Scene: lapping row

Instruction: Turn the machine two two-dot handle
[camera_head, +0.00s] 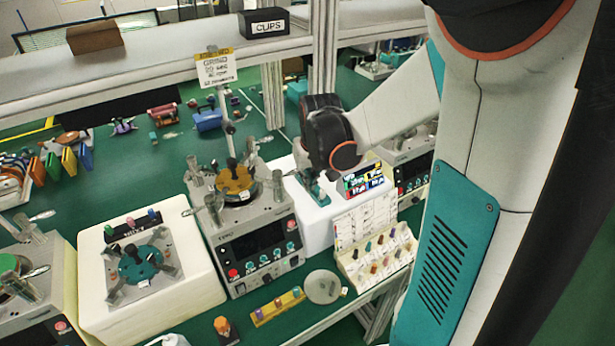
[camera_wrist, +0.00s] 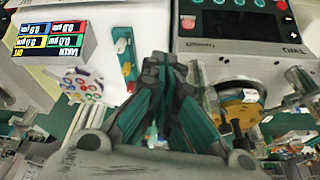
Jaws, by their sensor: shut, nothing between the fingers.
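The lapping machine (camera_head: 262,243) in the middle of the head view has a dark front panel, teal and red knobs and a yellow plate (camera_head: 236,181) on top. Steel lever handles stick out around its top, one (camera_head: 266,140) at the back. I cannot make out a two-dot mark on any of them, nor a machine number. My gripper (camera_head: 314,190) is over the white block right of this machine, apart from its handles. In the wrist view my gripper (camera_wrist: 163,66) is shut and empty, with the machine's front panel (camera_wrist: 240,28) at upper right and the yellow plate (camera_wrist: 240,100) below it.
A white block (camera_head: 320,222) carries a coloured display box (camera_head: 362,180). Another white block (camera_head: 185,280) with a teal-topped fixture (camera_head: 138,264) stands left. A tray of coloured pegs (camera_head: 376,258), a yellow strip (camera_head: 277,306) and a round dish (camera_head: 323,287) lie in front. A shelf (camera_head: 160,60) runs above.

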